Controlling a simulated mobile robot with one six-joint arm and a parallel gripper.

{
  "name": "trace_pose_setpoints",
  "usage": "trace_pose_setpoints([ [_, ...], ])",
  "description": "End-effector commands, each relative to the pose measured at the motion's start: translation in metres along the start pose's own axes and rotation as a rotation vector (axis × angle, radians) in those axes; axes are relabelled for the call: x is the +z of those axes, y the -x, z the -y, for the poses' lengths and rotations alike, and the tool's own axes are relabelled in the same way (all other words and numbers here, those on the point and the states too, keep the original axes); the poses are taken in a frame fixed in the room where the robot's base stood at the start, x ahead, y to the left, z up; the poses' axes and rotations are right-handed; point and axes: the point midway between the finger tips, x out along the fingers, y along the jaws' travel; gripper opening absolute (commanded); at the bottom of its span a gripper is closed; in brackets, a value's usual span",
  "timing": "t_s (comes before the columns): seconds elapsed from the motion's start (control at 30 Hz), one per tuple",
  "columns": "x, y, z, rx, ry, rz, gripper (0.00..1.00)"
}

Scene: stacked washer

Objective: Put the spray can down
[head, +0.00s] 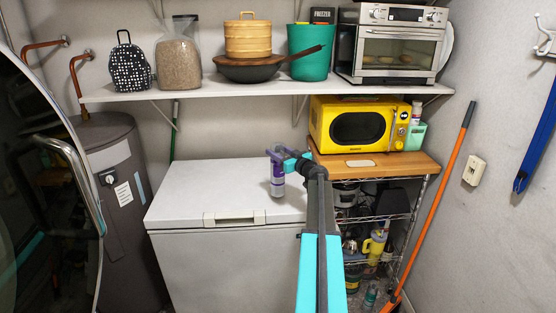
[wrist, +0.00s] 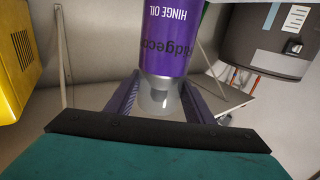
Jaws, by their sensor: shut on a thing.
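The spray can (head: 277,186) is purple and grey and stands roughly upright in the head view, over the white chest freezer's lid (head: 205,190). I cannot tell whether its base touches the lid. My gripper (head: 277,156) is at the can's upper end, shut on it. In the wrist view the can (wrist: 172,40) shows its purple label with "HINGE OIL" upside down, and its pale grey end lies between the fingers of my gripper (wrist: 160,98). The can's far end is cut off by the frame edge.
A yellow microwave (head: 354,125) sits on a wooden-topped wire rack (head: 415,165) right of the freezer. A dark water heater (head: 115,190) stands left. A wall shelf (head: 220,91) with pots and a toaster oven hangs above. The lid's left part is clear.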

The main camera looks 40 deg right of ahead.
Motion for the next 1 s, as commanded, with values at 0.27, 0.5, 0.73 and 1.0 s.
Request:
trace_pose_setpoints([
  [0.27,0.006,0.0,0.0,-0.001,-0.002,0.0,0.0],
  [0.5,0.027,0.0,0.0,-0.001,-0.002,-0.001,0.0],
  [0.73,0.034,0.0,0.0,-0.001,0.0,-0.002,0.0],
  [1.0,0.035,0.0,0.0,-0.001,0.0,-0.001,0.0],
])
